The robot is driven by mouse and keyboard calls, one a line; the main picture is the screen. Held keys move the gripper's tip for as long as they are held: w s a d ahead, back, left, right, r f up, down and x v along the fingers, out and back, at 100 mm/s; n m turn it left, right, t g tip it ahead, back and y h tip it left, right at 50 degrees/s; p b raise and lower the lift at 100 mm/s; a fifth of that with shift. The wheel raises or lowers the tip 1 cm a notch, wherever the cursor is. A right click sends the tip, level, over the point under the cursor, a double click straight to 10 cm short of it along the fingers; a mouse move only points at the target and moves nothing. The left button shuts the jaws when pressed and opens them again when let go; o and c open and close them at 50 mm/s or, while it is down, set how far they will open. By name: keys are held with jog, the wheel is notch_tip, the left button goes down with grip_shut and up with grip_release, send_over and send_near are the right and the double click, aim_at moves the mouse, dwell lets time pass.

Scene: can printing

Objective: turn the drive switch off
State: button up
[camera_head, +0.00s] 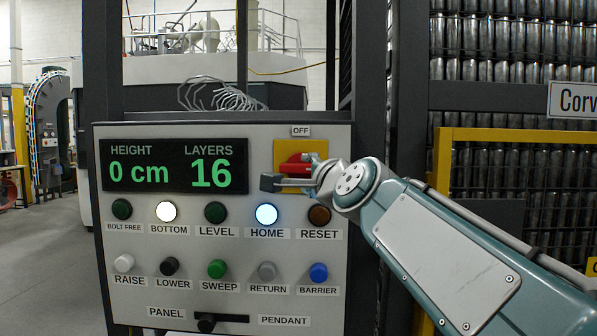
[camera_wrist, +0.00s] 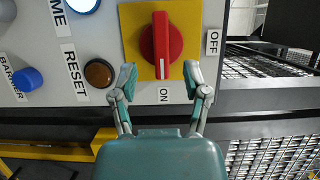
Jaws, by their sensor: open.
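The drive switch is a red rotary knob (camera_head: 295,163) on a yellow plate (camera_head: 286,149) at the panel's upper right. In the wrist view the red knob (camera_wrist: 161,42) has its white-marked end toward the ON label (camera_wrist: 164,95). The OFF label (camera_wrist: 213,42) is to its right there; in the head view the OFF label (camera_head: 300,131) is above the plate. My gripper (camera_wrist: 160,77) is open, its fingertips on either side of the knob's marked end, with visible gaps. In the head view my gripper (camera_head: 292,180) partly hides the knob, and the ON label is hidden.
The control panel (camera_head: 105,240) has several buttons below the switch, including a lit HOME button (camera_head: 266,214) and a brown RESET button (camera_head: 319,215). The display (camera_head: 174,166) reads 0 cm and 16 layers. A yellow frame (camera_head: 441,160) stands at the right.

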aim_at(302, 170)
jog(key=w, duration=0.2)
jog(key=shift+w+d, duration=0.2)
jog(key=shift+w, duration=0.2)
jog(key=x, duration=0.2)
jog(key=shift+w+a, duration=0.2)
jog(key=shift+a, duration=0.25)
jog(key=shift+w+a, duration=0.15)
jog(key=shift+a, duration=0.35)
jog(key=shift+d, duration=0.25)
jog(key=shift+c, duration=0.3)
jog(key=shift+d, duration=0.3)
grip_shut()
